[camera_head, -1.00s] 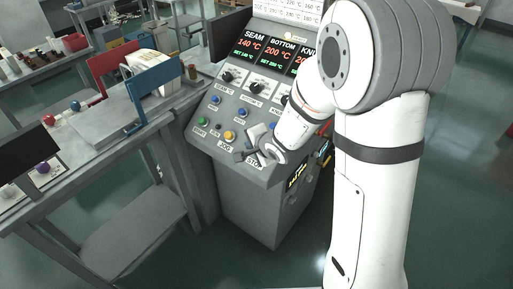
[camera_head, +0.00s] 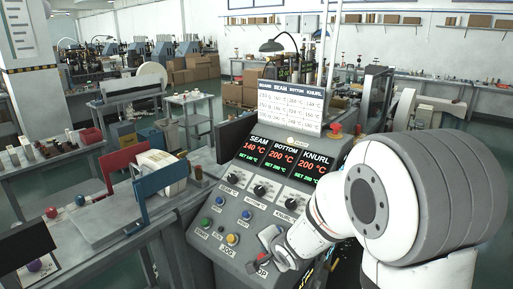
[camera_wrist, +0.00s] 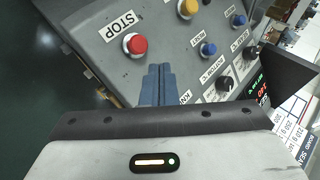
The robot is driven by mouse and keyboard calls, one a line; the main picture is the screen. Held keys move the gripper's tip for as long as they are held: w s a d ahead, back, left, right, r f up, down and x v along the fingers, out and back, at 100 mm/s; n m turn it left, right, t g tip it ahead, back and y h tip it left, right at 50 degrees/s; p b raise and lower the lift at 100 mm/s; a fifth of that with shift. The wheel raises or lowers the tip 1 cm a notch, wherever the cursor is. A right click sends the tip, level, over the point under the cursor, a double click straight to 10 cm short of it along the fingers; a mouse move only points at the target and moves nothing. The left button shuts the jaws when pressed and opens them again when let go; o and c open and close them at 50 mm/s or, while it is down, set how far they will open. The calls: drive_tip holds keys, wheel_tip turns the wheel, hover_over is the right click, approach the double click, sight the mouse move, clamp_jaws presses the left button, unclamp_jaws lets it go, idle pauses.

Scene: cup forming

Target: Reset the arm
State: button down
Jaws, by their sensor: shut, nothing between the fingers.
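My gripper (camera_head: 266,240) is at the lower front of the grey control panel (camera_head: 215,256), in front of its lower right buttons. In the wrist view its two blue-grey fingers (camera_wrist: 158,72) are together and empty, pointing at the panel. The red STOP button (camera_wrist: 135,44) lies just up and left of the fingertips. Whether the fingertips touch the panel cannot be told. In the head view my forearm and gripper hide part of the STOP label.
Knobs (camera_head: 260,190) and lit temperature displays (camera_head: 276,158) rise above the buttons. A workbench (camera_head: 115,230) with red and blue plates stands close at left. A lamp (camera_head: 283,50) and a red knob (camera_head: 335,128) are behind the panel. Open floor (camera_wrist: 35,75) shows beside the panel.

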drive_tip(key=s+d+r+n+g+h, duration=0.2)
drive_tip(key=s+d+r+n+h, duration=0.2)
drive_tip(key=s+d+r, duration=0.5)
drive_tip(key=s+d+r+n+g, duration=0.2)
drive_tip(key=s+n, duration=0.4)
drive_tip(key=s, duration=0.9)
drive_tip(key=shift+d+g+y, duration=0.4)
drive_tip(key=shift+d+g, duration=0.15)
drive_tip(key=shift+g, duration=0.15)
drive_tip(key=c, duration=2.2)
unclamp_jaws()
